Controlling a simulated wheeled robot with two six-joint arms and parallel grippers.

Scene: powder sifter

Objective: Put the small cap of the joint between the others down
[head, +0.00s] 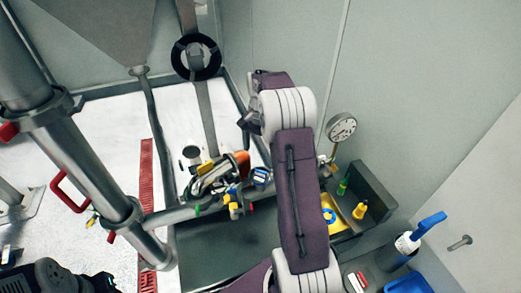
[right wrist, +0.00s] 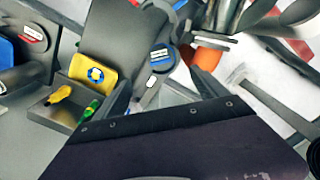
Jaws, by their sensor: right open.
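The pipe joint (head: 215,180) is a silver clamp-like fitting on the grey pipe above the dark bench, left of my right arm; it also shows at the top of the right wrist view (right wrist: 225,20). A dark round cap with a white and blue label (head: 262,176) sits at its right; the right wrist view shows it too (right wrist: 160,60). I cannot tell for sure that it is the small cap. My right gripper (head: 246,122) is open and empty, above and behind the joint. A dark shape at the lower left (head: 65,277) may be my left gripper; its fingers are unclear.
Large pipes (head: 85,160) crowd the left. A wall closes off the back.

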